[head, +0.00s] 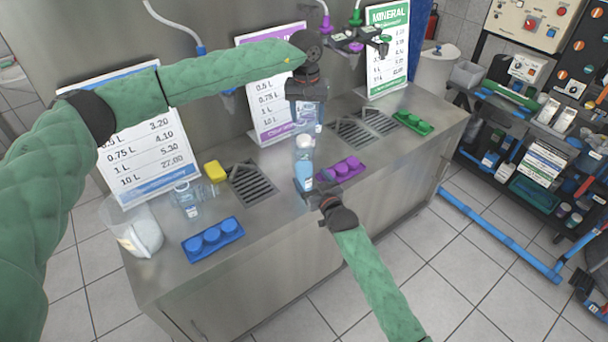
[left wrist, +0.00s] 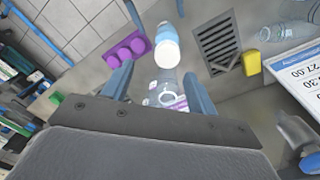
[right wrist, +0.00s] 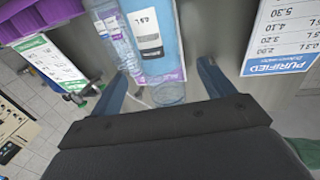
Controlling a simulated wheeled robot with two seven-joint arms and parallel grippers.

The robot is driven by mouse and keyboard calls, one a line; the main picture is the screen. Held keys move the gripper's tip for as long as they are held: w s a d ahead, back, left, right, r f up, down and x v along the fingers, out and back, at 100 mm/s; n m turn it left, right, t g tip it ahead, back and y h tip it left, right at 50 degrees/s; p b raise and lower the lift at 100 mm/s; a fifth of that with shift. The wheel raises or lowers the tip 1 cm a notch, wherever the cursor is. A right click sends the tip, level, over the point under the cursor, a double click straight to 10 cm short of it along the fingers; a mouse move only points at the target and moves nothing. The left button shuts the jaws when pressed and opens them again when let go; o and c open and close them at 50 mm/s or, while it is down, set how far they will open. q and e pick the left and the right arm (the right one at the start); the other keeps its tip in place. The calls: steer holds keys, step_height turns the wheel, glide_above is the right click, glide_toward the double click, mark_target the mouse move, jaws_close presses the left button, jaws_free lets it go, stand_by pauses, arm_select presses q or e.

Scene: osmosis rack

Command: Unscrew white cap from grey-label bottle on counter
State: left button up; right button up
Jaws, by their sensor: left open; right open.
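The bottle (head: 304,173) with the white cap (head: 304,142) stands upright at the counter's front edge, its body light blue. My left gripper (head: 306,112) is open and empty above and behind the cap. The white cap (left wrist: 166,42) shows beyond the fingers of my left gripper (left wrist: 158,75) in the left wrist view. My right gripper (head: 306,186) is open at the bottle's lower body. In the right wrist view, the blue bottle body (right wrist: 165,35) with a grey label (right wrist: 147,32) lies beyond the open right gripper (right wrist: 163,75). Contact cannot be told.
A clear bottle (left wrist: 163,90) stands behind the capped one. A purple cap tray (head: 341,170) is close on its right. A drain grate (head: 252,184), yellow sponge (head: 215,171) and blue cap tray (head: 212,239) lie left. Price signs (head: 270,95) stand behind.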

arm_select(q)
steer(key=shift+w+a+r, duration=0.25)
steer(key=shift+a, duration=0.2)
arm_select(e)
steer(key=shift+w, duration=0.2)
arm_select(q)
steer(key=shift+a, duration=0.1)
arm_select(e)
steer(key=shift+w+a+r, duration=0.1)
steer(key=shift+w+a, duration=0.05)
steer(key=shift+w, duration=0.05)
steer(key=shift+x, duration=3.6)
